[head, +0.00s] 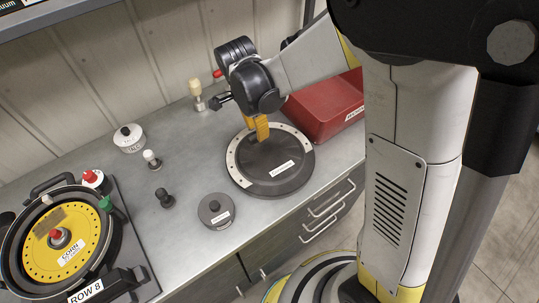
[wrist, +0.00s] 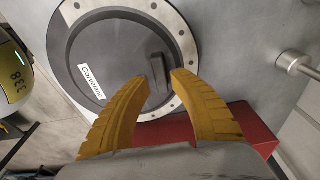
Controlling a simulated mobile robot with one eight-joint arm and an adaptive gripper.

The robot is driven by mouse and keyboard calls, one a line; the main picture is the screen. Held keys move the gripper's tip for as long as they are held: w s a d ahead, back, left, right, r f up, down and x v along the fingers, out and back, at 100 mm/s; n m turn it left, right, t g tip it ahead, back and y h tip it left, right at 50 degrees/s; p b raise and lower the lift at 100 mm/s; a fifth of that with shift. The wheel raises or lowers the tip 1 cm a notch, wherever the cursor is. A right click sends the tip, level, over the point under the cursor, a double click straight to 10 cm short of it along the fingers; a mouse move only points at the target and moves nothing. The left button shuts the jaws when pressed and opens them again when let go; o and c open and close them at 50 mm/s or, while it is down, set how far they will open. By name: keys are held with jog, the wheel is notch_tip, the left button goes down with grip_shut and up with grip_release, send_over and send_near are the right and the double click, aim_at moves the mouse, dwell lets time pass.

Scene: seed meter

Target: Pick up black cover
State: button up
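The black cover (head: 275,165) is a round dark disc with a white label and a pale, dotted rim, lying flat on the grey counter. In the wrist view the cover (wrist: 110,42) shows a raised bar handle (wrist: 158,70) off its middle. My gripper (head: 257,130) points down over the back part of the cover. In the wrist view my gripper (wrist: 162,79) has its two yellow fingers apart, with the handle showing in the gap between the tips. I cannot tell whether the fingers touch the handle or how high they are above the cover.
A red bin (head: 325,108) stands close behind and right of the cover. A small grey round lidded piece (head: 216,211) lies to its front left. Small knobs and a white pot (head: 129,138) stand further left, beside the yellow seed meter (head: 68,250). Counter left of the cover is mostly clear.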

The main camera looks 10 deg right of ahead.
notch_tip(320, 180, down, 3)
jog(key=shift+w+d+f+b, duration=0.1)
jog(key=shift+d+f+b, duration=0.1)
jog(key=shift+b, duration=0.25)
jog(key=shift+r, duration=0.1)
grip_shut()
